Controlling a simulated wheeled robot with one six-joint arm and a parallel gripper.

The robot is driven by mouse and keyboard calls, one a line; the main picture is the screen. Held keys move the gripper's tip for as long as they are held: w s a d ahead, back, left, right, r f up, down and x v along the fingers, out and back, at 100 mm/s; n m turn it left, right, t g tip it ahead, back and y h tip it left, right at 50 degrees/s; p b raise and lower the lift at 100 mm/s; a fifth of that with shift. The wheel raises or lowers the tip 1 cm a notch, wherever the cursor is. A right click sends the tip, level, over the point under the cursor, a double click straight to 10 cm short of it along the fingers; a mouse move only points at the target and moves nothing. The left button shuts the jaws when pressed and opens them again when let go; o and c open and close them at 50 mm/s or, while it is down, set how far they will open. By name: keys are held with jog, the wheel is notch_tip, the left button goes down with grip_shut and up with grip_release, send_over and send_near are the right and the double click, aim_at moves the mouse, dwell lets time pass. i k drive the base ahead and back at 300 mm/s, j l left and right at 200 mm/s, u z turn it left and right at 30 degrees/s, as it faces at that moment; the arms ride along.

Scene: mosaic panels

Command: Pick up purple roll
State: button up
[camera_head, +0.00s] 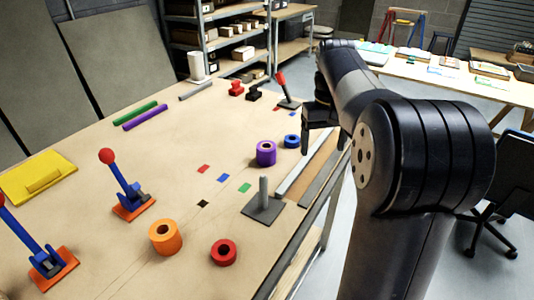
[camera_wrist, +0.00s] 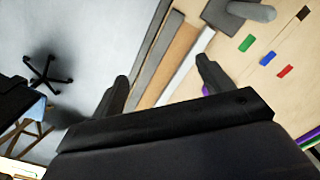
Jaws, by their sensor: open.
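The purple roll (camera_head: 266,153) is a short, upright cylinder with a hole in its top, standing on the brown table (camera_head: 225,140) near its right edge. My gripper (camera_head: 322,148) is open and empty, right of the purple roll and apart from it, near the table's edge. A sliver of purple beside the right finger there may be the roll, mostly hidden.
A blue roll (camera_head: 292,141) stands close beside the purple one, on the gripper side. A grey base with an upright peg (camera_head: 264,194) stands in front. An orange roll (camera_head: 166,237) and a red roll (camera_head: 223,252) are nearer. Small coloured patches lie left of the purple roll.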

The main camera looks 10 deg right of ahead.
aim_at(266, 154)
jog(key=i+l, duration=0.25)
jog(key=l, duration=0.15)
jog(key=i+l+u, duration=0.1)
jog(key=i+l, duration=0.2)
jog(key=l, duration=0.15)
jog(key=i+l, duration=0.25)
jog(key=l, duration=0.2)
jog(key=i+l+u, duration=0.1)
jog(key=u, duration=1.35)
